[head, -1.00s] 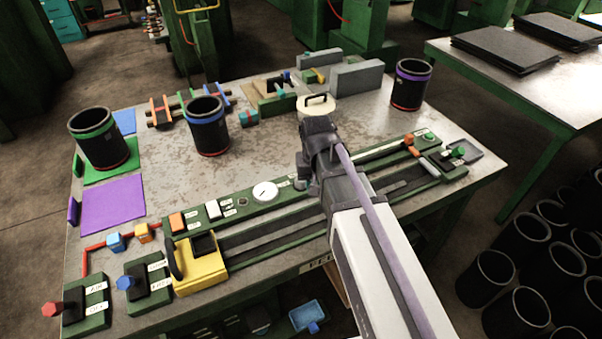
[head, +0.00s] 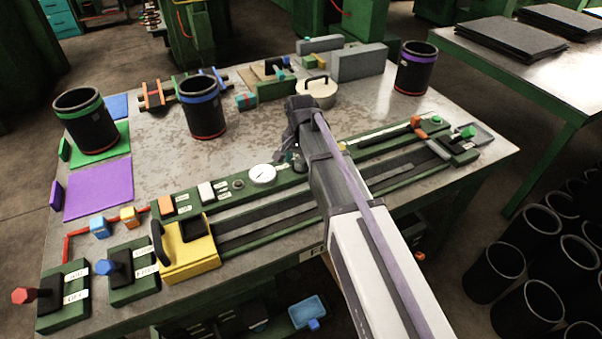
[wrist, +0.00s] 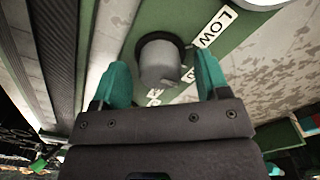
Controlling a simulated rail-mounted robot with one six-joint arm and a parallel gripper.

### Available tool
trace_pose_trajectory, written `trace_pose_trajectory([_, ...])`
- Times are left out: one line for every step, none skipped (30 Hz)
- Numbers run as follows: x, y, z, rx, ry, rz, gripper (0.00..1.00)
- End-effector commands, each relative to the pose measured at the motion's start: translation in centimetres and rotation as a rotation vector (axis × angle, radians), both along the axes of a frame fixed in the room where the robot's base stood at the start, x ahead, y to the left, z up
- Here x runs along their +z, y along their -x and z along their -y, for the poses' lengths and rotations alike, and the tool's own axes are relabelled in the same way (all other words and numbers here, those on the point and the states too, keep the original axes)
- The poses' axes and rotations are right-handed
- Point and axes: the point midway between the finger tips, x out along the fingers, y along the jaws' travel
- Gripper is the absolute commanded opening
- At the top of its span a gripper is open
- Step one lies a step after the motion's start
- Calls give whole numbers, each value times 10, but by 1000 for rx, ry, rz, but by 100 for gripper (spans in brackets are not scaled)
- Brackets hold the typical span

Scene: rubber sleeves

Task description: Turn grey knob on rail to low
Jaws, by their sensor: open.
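The grey knob (wrist: 158,66) is a short round cylinder on a dark base on the green rail. It shows in the wrist view with a white LOW label (wrist: 217,26) at its upper right. Another label below it is partly covered and I cannot read it. My gripper (wrist: 161,60) is open, its two teal fingers on either side of the knob, with a gap visible on each side. I cannot tell which label the knob points to. In the head view my gripper (head: 291,155) is over the rail just right of the white dial, and hides the knob.
The white dial (head: 262,174) sits close beside my gripper on the green rail (head: 345,220). Further left are a white button (head: 206,191) and an orange button (head: 167,204). A lidded cream pot (head: 316,95) stands behind my gripper. Black sleeves (head: 204,108) stand at the back.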

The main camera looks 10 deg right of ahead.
Motion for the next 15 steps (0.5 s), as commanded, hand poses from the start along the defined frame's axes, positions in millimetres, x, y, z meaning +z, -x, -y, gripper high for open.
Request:
trace_pose_trajectory([-7, 0, 0, 0, 0, 0, 69])
trace_pose_trajectory([-7, 0, 0, 0, 0, 0, 69])
trace_pose_trajectory([-6, 0, 0, 0, 0, 0, 69])
trace_pose_trajectory([-6, 0, 0, 0, 0, 0, 69])
trace_pose_trajectory([-5, 0, 0, 0, 0, 0, 69])
trace_pose_trajectory([-4, 0, 0, 0, 0, 0, 69])
trace_pose_trajectory([-4, 0, 0, 0, 0, 0, 69])
trace_pose_trajectory([-4, 0, 0, 0, 0, 0, 69])
trace_pose_trajectory([-4, 0, 0, 0, 0, 0, 66])
trace_pose_trajectory([-4, 0, 0, 0, 0, 0, 63])
trace_pose_trajectory([-4, 0, 0, 0, 0, 0, 60])
trace_pose_trajectory([-4, 0, 0, 0, 0, 0, 56])
trace_pose_trajectory([-4, 0, 0, 0, 0, 0, 53])
trace_pose_trajectory([-4, 0, 0, 1, 0, 0, 51])
trace_pose_trajectory([-4, 0, 0, 1, 0, 0, 47])
